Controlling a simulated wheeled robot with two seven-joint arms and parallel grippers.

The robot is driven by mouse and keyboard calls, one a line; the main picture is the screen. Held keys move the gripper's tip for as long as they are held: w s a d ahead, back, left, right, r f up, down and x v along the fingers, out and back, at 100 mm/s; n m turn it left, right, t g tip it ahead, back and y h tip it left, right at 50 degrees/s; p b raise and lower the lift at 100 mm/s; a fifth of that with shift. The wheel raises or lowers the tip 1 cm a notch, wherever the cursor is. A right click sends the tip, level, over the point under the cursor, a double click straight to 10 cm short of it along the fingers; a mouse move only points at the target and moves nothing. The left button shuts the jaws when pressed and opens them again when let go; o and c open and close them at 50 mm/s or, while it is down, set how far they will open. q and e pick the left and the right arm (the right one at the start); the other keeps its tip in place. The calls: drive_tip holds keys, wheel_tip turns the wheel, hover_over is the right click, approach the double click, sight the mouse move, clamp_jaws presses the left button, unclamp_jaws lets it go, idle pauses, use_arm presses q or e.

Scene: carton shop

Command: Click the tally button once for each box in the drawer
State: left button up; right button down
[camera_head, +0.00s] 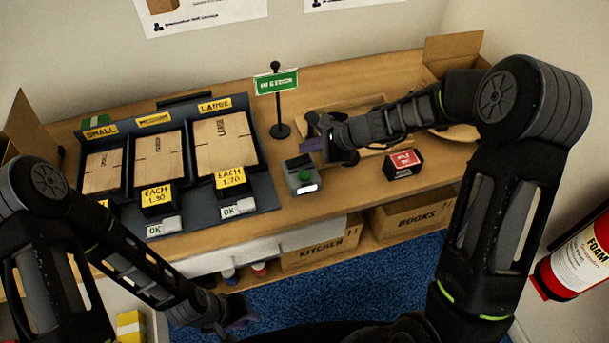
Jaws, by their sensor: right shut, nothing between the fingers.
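The tally device (302,178) is a small grey box with a green button on top and a lit display on its front, too small to read. It stands on the wooden counter. My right gripper (312,145) is shut and empty, above and just behind the device, apart from the green button. My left gripper (243,318) hangs low in front of the counter; its finger opening is unclear. A white panel (260,248) under the counter edge looks like a drawer front. No drawer inside shows, so any boxes in it are hidden.
A dark display rack (265,190) holds flat cartons in small to large sizes, with yellow price tags. A green sign (276,82) on a stand is behind the device. A red-and-black box (403,164) lies to the right. Cartons marked KITCHEN (320,250) and BOOKS (415,217) sit below.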

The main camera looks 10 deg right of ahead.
sight(308, 176)
wheel_tip(308, 176, down, 8)
drive_tip(key=b, duration=0.6)
drive_tip(key=shift+r, duration=0.2)
idle(1.6)
drive_tip(key=shift+f+b, duration=0.4)
drive_tip(key=shift+b, duration=0.25)
drive_tip(key=shift+f+b, duration=0.55)
idle(0.4)
drive_tip(key=shift+r, duration=0.1)
drive_tip(key=shift+r+p, duration=0.75)
drive_tip(key=shift+r, duration=0.15)
drive_tip(key=shift+r+p, duration=2.1)
drive_tip(key=shift+r, duration=0.4)
